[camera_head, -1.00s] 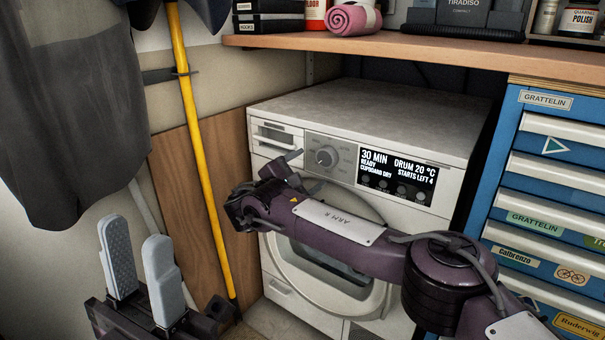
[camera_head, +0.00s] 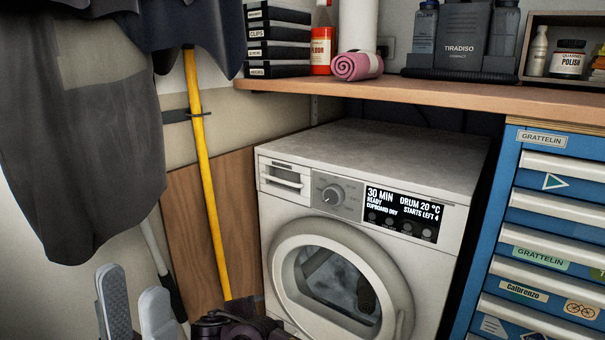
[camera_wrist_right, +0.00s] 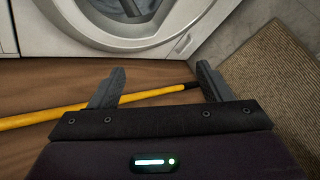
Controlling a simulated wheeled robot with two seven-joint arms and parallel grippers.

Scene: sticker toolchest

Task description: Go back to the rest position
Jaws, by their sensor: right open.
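My left gripper (camera_head: 135,305) shows at the bottom left of the head view, its two grey fingers pointing up and apart, with nothing between them. A small dark part of my right arm shows at the bottom edge, in front of the washer. In the right wrist view my right gripper (camera_wrist_right: 158,88) is open and empty, its fingers spread wide above the floor. The white washing machine (camera_head: 380,160) stands with its round door closed; its lower front also shows in the right wrist view (camera_wrist_right: 60,40).
A yellow pole (camera_head: 207,190) leans beside a wooden panel (camera_head: 180,235). Dark clothes (camera_head: 80,150) hang at left. A wooden shelf (camera_head: 400,93) spans above the washer. A blue drawer chest (camera_head: 500,215) stands at right. A brown mat (camera_wrist_right: 270,75) lies on the floor.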

